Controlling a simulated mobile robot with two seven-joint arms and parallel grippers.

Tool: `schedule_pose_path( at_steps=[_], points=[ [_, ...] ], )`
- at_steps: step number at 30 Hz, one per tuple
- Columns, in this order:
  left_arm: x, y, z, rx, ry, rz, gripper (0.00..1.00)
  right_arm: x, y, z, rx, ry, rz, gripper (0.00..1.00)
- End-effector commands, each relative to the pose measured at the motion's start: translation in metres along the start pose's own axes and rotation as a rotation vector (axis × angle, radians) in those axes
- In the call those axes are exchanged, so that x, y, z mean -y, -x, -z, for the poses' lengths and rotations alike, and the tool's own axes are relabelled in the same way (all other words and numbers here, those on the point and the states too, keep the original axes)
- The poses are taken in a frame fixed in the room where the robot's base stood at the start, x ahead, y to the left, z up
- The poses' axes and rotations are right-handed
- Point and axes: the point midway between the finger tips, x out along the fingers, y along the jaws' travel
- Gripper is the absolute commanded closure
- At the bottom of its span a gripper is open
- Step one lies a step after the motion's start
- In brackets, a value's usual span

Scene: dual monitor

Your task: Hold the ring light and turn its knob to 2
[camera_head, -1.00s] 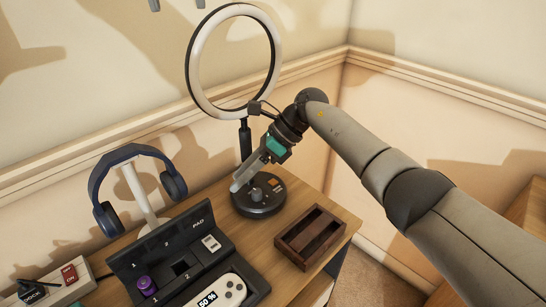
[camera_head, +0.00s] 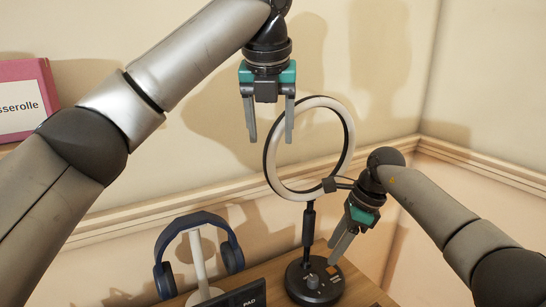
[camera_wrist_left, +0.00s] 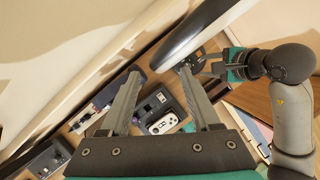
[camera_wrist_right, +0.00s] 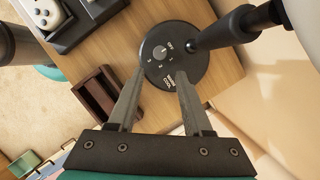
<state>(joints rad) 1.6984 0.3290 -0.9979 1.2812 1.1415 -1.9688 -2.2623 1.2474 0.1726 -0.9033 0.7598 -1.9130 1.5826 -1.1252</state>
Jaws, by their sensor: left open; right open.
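The ring light's upright white and black ring (camera_head: 351,135) stands on a black stem above a round black base (camera_head: 297,292) on the desk. The knob (camera_wrist_right: 160,53) sits on the base, with OFF and number marks around it; its setting is too small to read. My left gripper (camera_head: 270,140) is open and empty, pointing down by the ring's upper left in the head view. The ring also crosses the left wrist view (camera_wrist_left: 190,30). My right gripper (camera_head: 335,250) is open and empty, above the base. Its fingers point toward the knob in the right wrist view.
Blue headphones (camera_head: 162,275) on a stand are left of the base. A black pad dock (camera_wrist_left: 172,104) with a white controller (camera_wrist_left: 163,124) is nearby. A dark wooden tray (camera_wrist_right: 96,106) lies beside the base. A wall runs behind, and a pink box (camera_head: 27,75) is at far left.

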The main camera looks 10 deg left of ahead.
Motion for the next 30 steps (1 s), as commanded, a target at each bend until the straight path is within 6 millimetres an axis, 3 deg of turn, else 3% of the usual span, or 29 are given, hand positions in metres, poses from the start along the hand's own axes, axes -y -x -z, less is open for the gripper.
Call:
schedule_pose_path(
  at_steps=[3,9,15,23,30],
  points=[
    [-0.001,-0.024,0.000,-0.002,0.001,-0.002,0.37,0.000,0.000,0.000,0.001,0.000,0.000,0.50],
    [-0.001,-0.052,0.000,0.000,0.001,-0.001,0.37,0.000,0.000,0.000,0.001,0.000,0.000,0.50],
    [-0.001,-0.064,0.000,0.001,0.001,-0.001,0.37,0.000,0.000,0.000,0.001,0.000,0.000,0.50],
    [-0.001,-0.065,0.000,0.001,0.001,-0.001,0.37,0.000,0.000,0.000,0.001,0.000,0.000,0.50],
    [-0.001,-0.065,0.000,0.001,0.001,-0.001,0.62,0.000,0.000,0.000,0.001,0.000,0.000,0.50]
  ],
)
